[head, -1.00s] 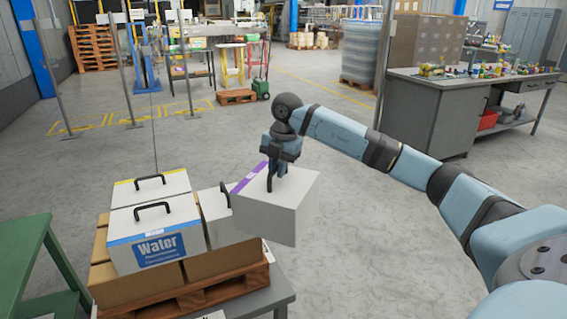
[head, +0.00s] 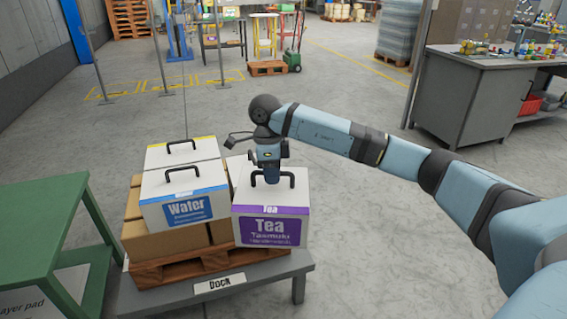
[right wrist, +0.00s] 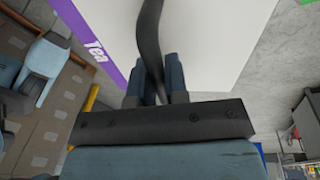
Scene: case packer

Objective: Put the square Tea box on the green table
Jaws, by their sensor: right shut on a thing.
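The square Tea box (head: 270,213) is white with a purple label and a black handle. My right gripper (head: 270,178) is shut on its handle from above, in front of the pallet's right side. In the right wrist view the fingers (right wrist: 160,95) close around the black handle over the white lid (right wrist: 210,40). I cannot tell whether the box touches anything below. The green table (head: 45,215) stands at the left edge, across the Water box from the Tea box. My left gripper is not in view.
A Water box (head: 184,197) and another white box (head: 182,152) sit on brown cartons on a wooden pallet (head: 180,270). The pallet rests on a grey table with a Dock sign (head: 220,283). Another white box is partly hidden behind the Tea box.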

